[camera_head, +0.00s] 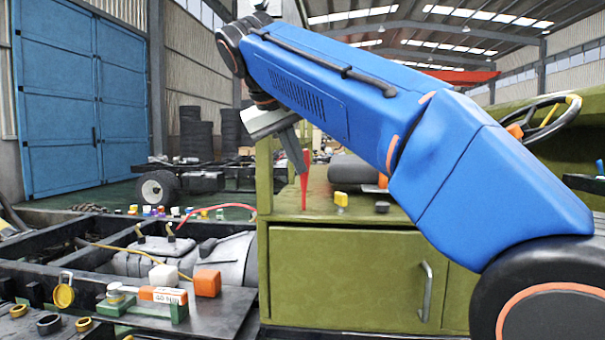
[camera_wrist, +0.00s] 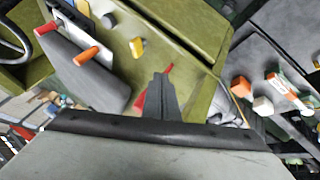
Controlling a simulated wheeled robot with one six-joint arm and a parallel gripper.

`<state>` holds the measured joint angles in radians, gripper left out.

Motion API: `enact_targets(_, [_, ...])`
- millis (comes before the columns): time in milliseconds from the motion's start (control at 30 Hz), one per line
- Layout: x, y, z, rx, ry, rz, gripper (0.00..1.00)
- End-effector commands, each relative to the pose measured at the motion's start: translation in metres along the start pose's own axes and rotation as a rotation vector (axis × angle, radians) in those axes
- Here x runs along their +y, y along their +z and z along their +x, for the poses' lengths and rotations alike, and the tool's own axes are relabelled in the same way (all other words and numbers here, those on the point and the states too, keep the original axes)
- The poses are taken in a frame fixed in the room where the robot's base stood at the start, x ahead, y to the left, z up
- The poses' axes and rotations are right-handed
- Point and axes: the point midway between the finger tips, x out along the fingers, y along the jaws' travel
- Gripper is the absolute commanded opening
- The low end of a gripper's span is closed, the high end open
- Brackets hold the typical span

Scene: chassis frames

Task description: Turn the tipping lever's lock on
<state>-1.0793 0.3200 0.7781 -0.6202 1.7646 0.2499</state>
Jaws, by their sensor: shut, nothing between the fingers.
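A red upright lever (camera_head: 304,187), which I take for the tipping lever, stands on the olive-green cabinet top. In the wrist view, parts of a red piece (camera_wrist: 140,101) show on both sides of my fingers, which hide its middle. I cannot make out its lock. A small yellow knob (camera_head: 341,199) stands to its right and also shows in the wrist view (camera_wrist: 137,47). My gripper (camera_head: 302,168) is shut and empty, pointing down beside the upper part of the lever. Its fingertips (camera_wrist: 161,80) overlap the red piece in the wrist view; contact is unclear.
The olive-green cabinet (camera_head: 345,275) has a door with a grey handle. A grey console (camera_wrist: 75,62) with red and orange knobs and a steering wheel (camera_head: 545,118) are nearby. On the left, a dark bench (camera_head: 222,308) holds orange and white blocks. A red hose (camera_head: 215,207) curves behind.

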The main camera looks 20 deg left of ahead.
Motion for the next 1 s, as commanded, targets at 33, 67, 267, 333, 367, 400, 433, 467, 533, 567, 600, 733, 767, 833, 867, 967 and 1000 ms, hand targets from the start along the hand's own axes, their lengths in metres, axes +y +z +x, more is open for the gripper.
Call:
enact_targets(33, [0.0,0.0,-0.003,0.0,0.0,0.0,0.07])
enact_targets(67, [0.001,0.0,-0.004,0.0,-0.001,0.001,0.14])
enact_targets(267, [0.025,-0.001,-0.004,-0.033,-0.066,0.022,0.31])
enact_targets(333, [0.042,-0.001,-0.004,-0.053,-0.118,0.033,0.31])
enact_targets(367, [0.05,-0.001,-0.004,-0.06,-0.144,0.036,0.31])
enact_targets(400, [0.061,-0.001,-0.005,-0.069,-0.179,0.041,0.31])
enact_targets(433, [0.07,0.0,-0.006,-0.074,-0.206,0.042,0.31])
enact_targets(467, [0.078,0.0,-0.007,-0.077,-0.233,0.044,0.31])
enact_targets(533, [0.096,0.002,-0.012,-0.08,-0.295,0.043,0.31])
enact_targets(567, [0.103,0.003,-0.013,-0.081,-0.319,0.041,0.31])
enact_targets(600, [0.112,0.004,-0.017,-0.078,-0.349,0.039,0.31])
enact_targets(733, [0.136,0.008,-0.026,-0.065,-0.426,0.025,0.31])
enact_targets(767, [0.14,0.009,-0.028,-0.062,-0.438,0.021,0.31])
enact_targets(833, [0.146,0.011,-0.031,-0.057,-0.461,0.015,0.31])
enact_targets(867, [0.148,0.011,-0.033,-0.054,-0.468,0.013,0.31])
enact_targets(967, [0.151,0.013,-0.034,-0.05,-0.481,0.006,0.31])
enact_targets(1000, [0.151,0.013,-0.034,-0.05,-0.483,0.005,0.31])
